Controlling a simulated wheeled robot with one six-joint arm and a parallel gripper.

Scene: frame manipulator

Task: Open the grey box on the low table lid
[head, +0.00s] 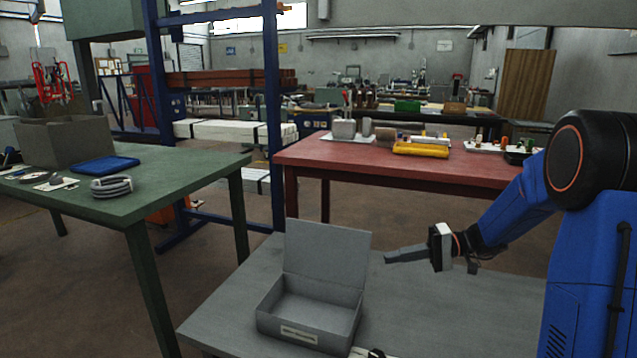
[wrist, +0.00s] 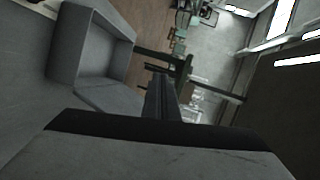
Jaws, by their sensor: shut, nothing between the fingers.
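The grey box (head: 309,328) stands on the low grey table (head: 440,310). Its lid (head: 327,253) is raised, standing up at the back edge and leaning slightly back, and the empty inside of the box shows. A pale label is on its front wall. My gripper (head: 388,257) is to the right of the lid, above the table, with a gap between them. The fingers are shut with nothing between them. In the wrist view the box (wrist: 68,50) is at upper left, beside the closed fingers (wrist: 160,88) of my gripper, apart from them.
A green table (head: 190,181) with a grey bin and a blue tray stands at left. A red table (head: 400,174) with several tools stands behind. A blue rack post (head: 273,120) rises behind the box. The low table is clear right of the box.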

